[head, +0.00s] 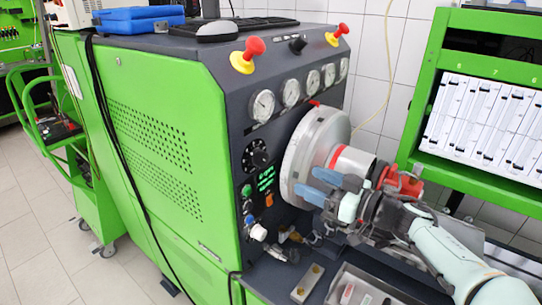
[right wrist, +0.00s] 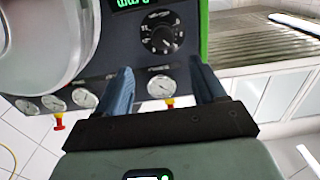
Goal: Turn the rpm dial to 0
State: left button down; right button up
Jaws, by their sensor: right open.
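The rpm dial (head: 256,154) is a round black knob with white markings on the dark front panel of the green testbench. A green lit display (head: 265,178) sits just below it. In the right wrist view the dial (right wrist: 161,32) appears upside down, ahead of the gap between my fingers, with clear space before it. My right gripper (head: 306,180) has blue fingers, is open and empty, and overlaps the large round drum in the head view. Its fingers also show spread in the right wrist view (right wrist: 160,68). It does not touch the dial. My left gripper is not in view.
The large pale drum (head: 308,142) sticks out right of the dial. Several gauges (head: 263,105) and two red-yellow knobs (head: 248,55) sit above. Small knobs and fittings (head: 258,232) sit below. A green rack (head: 485,115) stands at the right.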

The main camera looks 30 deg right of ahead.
aim_at(266, 162)
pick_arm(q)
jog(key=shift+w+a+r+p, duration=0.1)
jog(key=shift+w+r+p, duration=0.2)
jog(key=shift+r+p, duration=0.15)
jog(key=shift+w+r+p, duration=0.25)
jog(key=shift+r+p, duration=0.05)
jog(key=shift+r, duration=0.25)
pick_arm(e)
jog(key=x, duration=1.3)
jog(key=shift+a+r, duration=0.15)
jog(key=shift+a, duration=0.15)
jog(key=shift+c, duration=0.4)
jog(key=c, duration=1)
